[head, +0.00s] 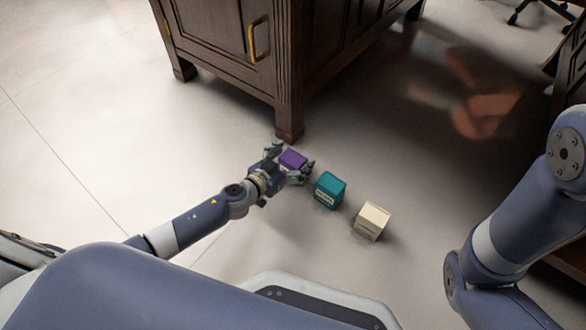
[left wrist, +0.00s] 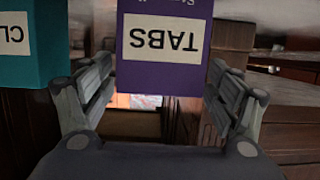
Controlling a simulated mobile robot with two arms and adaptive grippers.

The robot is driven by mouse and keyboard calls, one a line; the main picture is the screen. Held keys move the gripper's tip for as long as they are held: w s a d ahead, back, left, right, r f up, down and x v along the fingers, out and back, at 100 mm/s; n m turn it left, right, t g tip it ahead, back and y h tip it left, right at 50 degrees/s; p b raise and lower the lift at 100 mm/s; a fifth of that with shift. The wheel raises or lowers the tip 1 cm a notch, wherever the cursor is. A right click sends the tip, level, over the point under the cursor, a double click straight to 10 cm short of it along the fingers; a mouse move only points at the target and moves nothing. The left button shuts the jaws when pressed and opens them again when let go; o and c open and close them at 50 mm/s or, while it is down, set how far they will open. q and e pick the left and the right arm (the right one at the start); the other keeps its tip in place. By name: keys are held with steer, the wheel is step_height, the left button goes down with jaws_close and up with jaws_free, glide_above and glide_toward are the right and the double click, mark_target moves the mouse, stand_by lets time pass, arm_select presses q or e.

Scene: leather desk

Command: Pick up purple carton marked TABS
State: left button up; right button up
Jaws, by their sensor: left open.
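The purple carton (head: 292,159) stands on the floor near the leg of the dark wooden desk. In the left wrist view the purple carton (left wrist: 164,78) shows a white label reading TABS, upside down in the picture. My left gripper (head: 290,163) is open, with one finger on each side of the carton. In the left wrist view the open fingers of the left gripper (left wrist: 159,85) flank the carton's near part, with small gaps showing beside it. Whether a finger touches it is not clear. My right arm shows at the right of the head view, but its gripper is out of view.
A teal carton (head: 330,190) stands just right of the left gripper, and also shows in the left wrist view (left wrist: 30,60). A cream carton (head: 371,221) stands farther right. The dark wooden desk (head: 225,50) rises behind the purple carton. Floor to the left is clear.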

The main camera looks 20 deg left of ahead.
arm_select(q)
steer(key=c, duration=1.2)
steer(key=shift+r, duration=0.1)
